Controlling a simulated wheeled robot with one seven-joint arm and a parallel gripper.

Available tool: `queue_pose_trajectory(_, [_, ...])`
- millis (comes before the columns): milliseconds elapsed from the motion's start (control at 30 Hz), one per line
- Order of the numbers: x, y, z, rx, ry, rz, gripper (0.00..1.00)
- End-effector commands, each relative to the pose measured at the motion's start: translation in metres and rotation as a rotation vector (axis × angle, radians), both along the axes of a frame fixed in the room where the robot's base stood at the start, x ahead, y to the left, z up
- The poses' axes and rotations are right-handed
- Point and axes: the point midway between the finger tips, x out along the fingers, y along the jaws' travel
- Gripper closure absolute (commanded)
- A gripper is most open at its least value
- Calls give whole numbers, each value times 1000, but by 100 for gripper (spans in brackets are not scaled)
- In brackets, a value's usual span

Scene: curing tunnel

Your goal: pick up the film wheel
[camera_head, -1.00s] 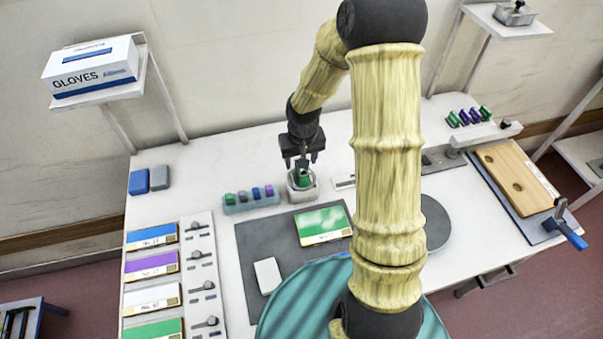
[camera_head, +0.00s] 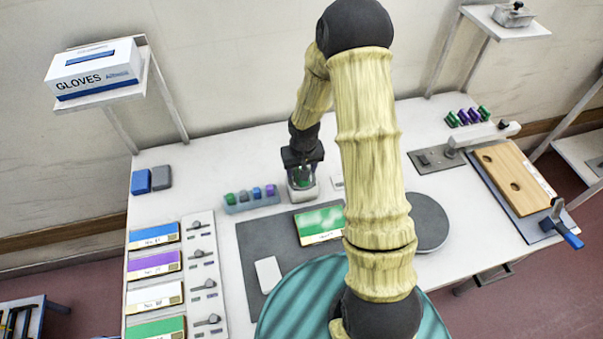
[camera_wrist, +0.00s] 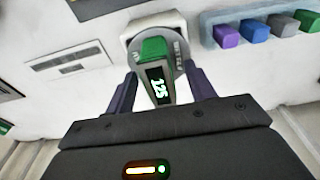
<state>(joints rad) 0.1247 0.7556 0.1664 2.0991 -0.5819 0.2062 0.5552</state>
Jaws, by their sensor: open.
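My gripper (camera_wrist: 160,82) is open, with one finger on each side of the film wheel's front part. I cannot tell whether either finger touches it.
A pale rack (camera_head: 252,201) with several coloured blocks stands just left of the holder. A dark mat (camera_head: 262,240) with a green panel (camera_head: 320,223) lies in front. A grey round plate (camera_head: 430,222) is to the right.

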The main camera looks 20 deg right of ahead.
Motion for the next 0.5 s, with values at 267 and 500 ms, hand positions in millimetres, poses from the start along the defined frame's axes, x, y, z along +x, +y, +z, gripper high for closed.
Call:
queue_pose_trajectory(267, [0,0,0,0,-1,0,45])
queue_pose_trajectory(500, [0,0,1,0,-1,0,61])
